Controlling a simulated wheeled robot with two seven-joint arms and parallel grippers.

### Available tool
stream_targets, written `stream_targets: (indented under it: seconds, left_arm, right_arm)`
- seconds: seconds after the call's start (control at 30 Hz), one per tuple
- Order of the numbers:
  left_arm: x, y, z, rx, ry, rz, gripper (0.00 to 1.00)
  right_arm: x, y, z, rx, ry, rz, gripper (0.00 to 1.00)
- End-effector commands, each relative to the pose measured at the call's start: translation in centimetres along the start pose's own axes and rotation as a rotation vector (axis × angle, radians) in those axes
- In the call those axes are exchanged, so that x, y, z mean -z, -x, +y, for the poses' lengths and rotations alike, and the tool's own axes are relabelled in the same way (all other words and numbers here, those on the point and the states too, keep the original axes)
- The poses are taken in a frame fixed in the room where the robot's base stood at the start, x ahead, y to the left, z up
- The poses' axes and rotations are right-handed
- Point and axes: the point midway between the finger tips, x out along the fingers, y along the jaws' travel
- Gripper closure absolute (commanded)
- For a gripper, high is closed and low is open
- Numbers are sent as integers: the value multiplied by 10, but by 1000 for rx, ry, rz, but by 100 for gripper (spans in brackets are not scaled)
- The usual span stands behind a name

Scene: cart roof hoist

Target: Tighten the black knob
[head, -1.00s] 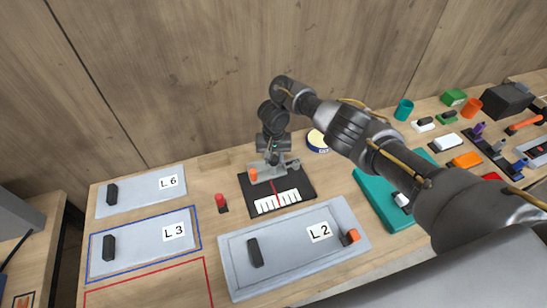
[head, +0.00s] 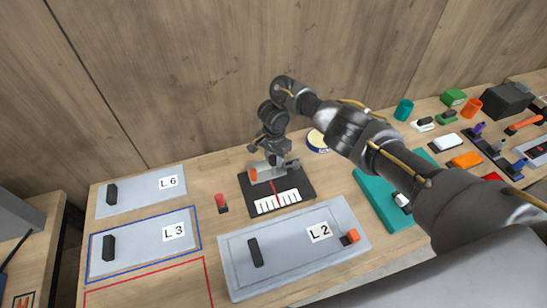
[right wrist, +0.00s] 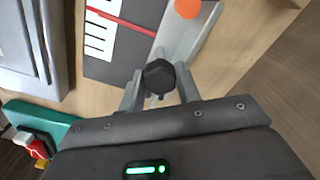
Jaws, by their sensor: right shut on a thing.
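The black knob (right wrist: 159,75) shows in the right wrist view, at the near end of a grey metal bar (right wrist: 185,38). My right gripper (right wrist: 158,86) is shut on it, with one finger on each side. In the head view the right gripper (head: 275,158) points down over the right end of the grey bar (head: 272,170), and it hides the knob there. The bar has an orange part (head: 252,174) at its left end, and lies at the back of a black board (head: 304,190) with a white scale and red line. My left gripper is out of view.
A red-topped peg (head: 220,201) stands left of the board. Grey plate L 2 (head: 285,266) lies in front, with plates L 3 (head: 140,246) and L 6 (head: 145,194) at left. A teal tray (head: 372,192) lies to the right, under my arm. A wooden wall (head: 180,80) rises close behind.

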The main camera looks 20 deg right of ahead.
Motion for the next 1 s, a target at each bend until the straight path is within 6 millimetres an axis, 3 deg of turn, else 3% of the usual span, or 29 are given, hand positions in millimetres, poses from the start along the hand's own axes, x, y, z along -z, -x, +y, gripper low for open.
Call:
stream_targets:
  seconds: [0.47,0.5,0.67,1.0]
  left_arm:
    - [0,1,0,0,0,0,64]
    - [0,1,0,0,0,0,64]
    - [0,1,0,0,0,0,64]
    - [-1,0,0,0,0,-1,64]
  right_arm:
    - [3,5,-3,10,-17,6,90]
    - [3,5,-3,10,-17,6,66]
    - [2,4,-2,6,-16,4,45]
    - [-2,4,-5,3,-8,1,45]
